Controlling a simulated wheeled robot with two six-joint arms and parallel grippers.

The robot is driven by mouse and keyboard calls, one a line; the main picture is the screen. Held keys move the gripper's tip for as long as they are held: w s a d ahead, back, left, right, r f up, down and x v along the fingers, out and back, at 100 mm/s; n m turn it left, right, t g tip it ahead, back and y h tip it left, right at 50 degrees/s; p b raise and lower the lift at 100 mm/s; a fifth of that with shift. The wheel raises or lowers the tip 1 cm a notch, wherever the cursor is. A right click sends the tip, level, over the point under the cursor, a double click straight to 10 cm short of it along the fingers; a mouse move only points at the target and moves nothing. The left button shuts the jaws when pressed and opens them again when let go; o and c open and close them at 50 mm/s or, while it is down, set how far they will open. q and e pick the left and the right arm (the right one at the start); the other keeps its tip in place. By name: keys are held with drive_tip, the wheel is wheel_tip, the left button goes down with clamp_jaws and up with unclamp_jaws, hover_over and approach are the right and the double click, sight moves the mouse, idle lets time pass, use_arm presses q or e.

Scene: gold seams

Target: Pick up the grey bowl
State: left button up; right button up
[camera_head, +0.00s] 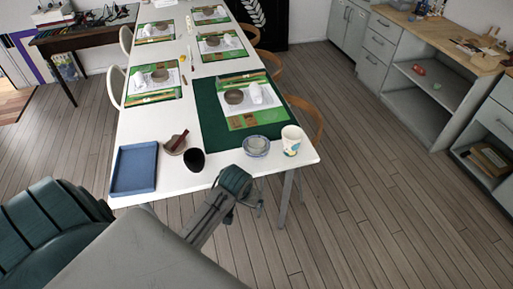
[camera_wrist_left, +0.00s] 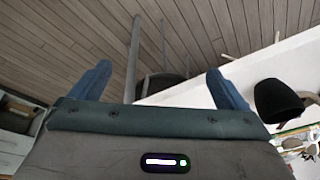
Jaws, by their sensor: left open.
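Several bowls show on the white table in the head view, and I cannot tell which is the grey bowl. A blue-grey dish or bowl (camera_head: 257,146) sits near the front right edge. A brownish-grey bowl (camera_head: 234,97) sits on the nearest place setting. A small bowl (camera_head: 172,147) with a dark red stick stands at the front left. My left gripper (camera_wrist_left: 162,78) is open and empty; its two blue fingers are spread over floor and table edge in the left wrist view. In the head view its wrist is in front of the table's near edge. My right gripper is not seen.
The white table (camera_head: 150,119) also holds a blue tray (camera_head: 135,168), a black rounded object (camera_head: 191,160), a patterned cup (camera_head: 292,140) and more place settings behind. The black object shows in the left wrist view (camera_wrist_left: 278,100). Chairs line the sides; floor is open at right.

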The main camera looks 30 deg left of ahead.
use_arm(q)
drive_tip(key=w+a+r+n, duration=0.2)
drive_tip(key=w+a+r, duration=0.1)
drive_tip(key=w, duration=0.5)
drive_tip(key=w+a+r+n, duration=0.2)
drive_tip(key=w+a+r, duration=0.1)
drive_tip(key=w, duration=0.4)
drive_tip(key=w+a+r+n, duration=0.15)
drive_tip(key=w+r, duration=0.25)
drive_tip(key=w, duration=0.4)
drive_tip(key=p, duration=0.1)
approach(257, 141)
drive_tip(key=shift+s+d+f+g, duration=0.15)
drive_tip(key=shift+s+d, duration=0.15)
drive_tip(key=shift+d, duration=0.25)
drive_tip(key=shift+s+d+f+g, duration=0.15)
drive_tip(key=shift+s+d, duration=0.15)
drive_tip(key=shift+d, duration=0.3)
drive_tip(key=f+p, duration=0.1)
drive_tip(key=a+f+p, duration=0.1)
drive_tip(key=f, duration=0.1)
drive_tip(key=shift+w+a+f, duration=0.15)
drive_tip(key=shift+w+f, duration=0.05)
drive_tip(key=shift+f, duration=0.1)
drive_tip(key=shift+w+a+f, duration=0.1)
drive_tip(key=shift+w+f, duration=0.1)
drive_tip(key=shift+f, duration=0.5)
drive_tip(key=shift+y, duration=0.3)
drive_tip(key=c, duration=1.2)
